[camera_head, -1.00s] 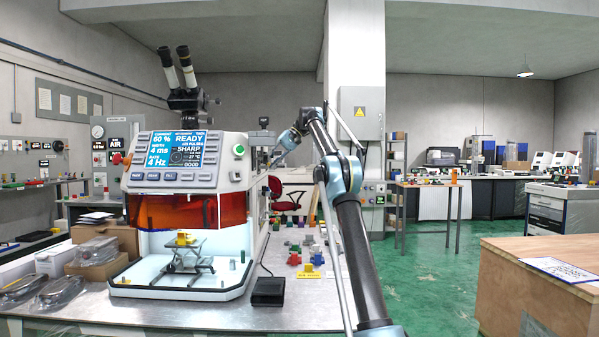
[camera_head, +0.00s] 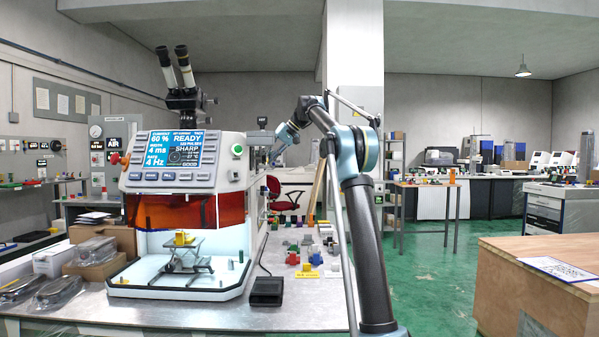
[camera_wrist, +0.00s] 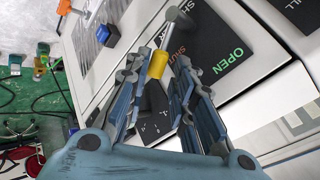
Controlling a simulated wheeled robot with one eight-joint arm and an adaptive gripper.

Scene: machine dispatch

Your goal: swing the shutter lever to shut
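The shutter lever (camera_wrist: 158,64) shows in the wrist view as a yellow grip on a grey rod, with a round grey end at the top. The rod is beside the SHUT print; the OPEN print is farther right. My gripper (camera_wrist: 160,62) is open, with one finger on each side of the yellow grip. I cannot tell whether either finger touches it. In the head view the lever and my fingers are hidden; the machine (camera_head: 190,160) stands left of my arm.
The bench (camera_head: 215,314) carries the machine, a black pedal (camera_head: 267,291) and several small coloured parts. A blue block (camera_wrist: 107,35) shows in the wrist view. A wooden crate (camera_head: 530,300) is at right. Green floor (camera_head: 430,270) is free between.

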